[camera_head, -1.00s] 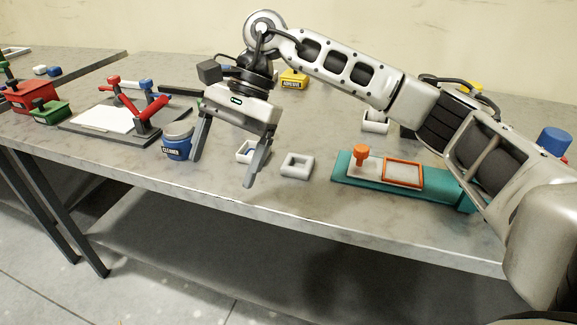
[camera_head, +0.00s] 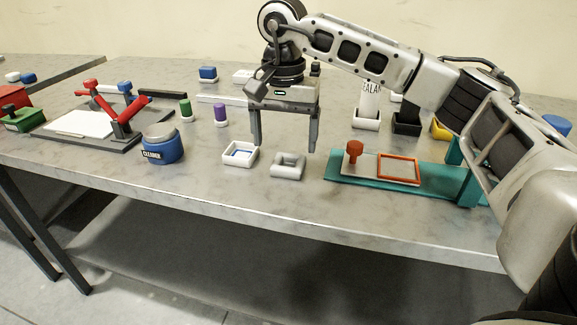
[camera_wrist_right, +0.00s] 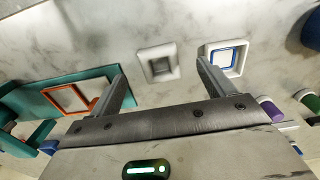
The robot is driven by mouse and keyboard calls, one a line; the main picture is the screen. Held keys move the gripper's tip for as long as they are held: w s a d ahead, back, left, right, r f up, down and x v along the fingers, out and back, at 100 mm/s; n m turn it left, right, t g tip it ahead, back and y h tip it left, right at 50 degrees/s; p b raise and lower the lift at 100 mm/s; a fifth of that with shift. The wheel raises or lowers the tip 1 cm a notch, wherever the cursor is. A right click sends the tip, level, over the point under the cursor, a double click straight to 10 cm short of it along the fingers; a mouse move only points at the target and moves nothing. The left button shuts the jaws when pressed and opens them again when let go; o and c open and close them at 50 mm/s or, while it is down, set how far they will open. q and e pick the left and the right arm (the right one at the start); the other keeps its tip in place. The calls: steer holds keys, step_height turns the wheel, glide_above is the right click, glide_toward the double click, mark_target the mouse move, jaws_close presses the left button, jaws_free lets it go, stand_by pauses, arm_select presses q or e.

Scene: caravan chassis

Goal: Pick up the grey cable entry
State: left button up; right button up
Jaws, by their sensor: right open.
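My right gripper (camera_head: 284,146) is open and empty, pointing down above and slightly behind the ring. In the right wrist view the gripper (camera_wrist_right: 161,70) has one finger on each side of the ring in the picture, without visible contact. My left gripper is not in view.
A white square frame with a blue inner edge (camera_head: 240,154) lies just left of the ring. A teal fixture (camera_head: 345,184) with an orange frame (camera_head: 399,168) is to the right. A blue cleaner tub (camera_head: 162,146) stands further left. The bench front is clear.

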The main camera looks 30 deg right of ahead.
mark_target(286, 166)
steer(key=shift+s+d+f, duration=0.1)
steer(key=shift+f, duration=1.3)
steer(key=shift+s+f, duration=0.1)
steer(key=shift+f, duration=1.25)
steer(key=c, duration=1.1)
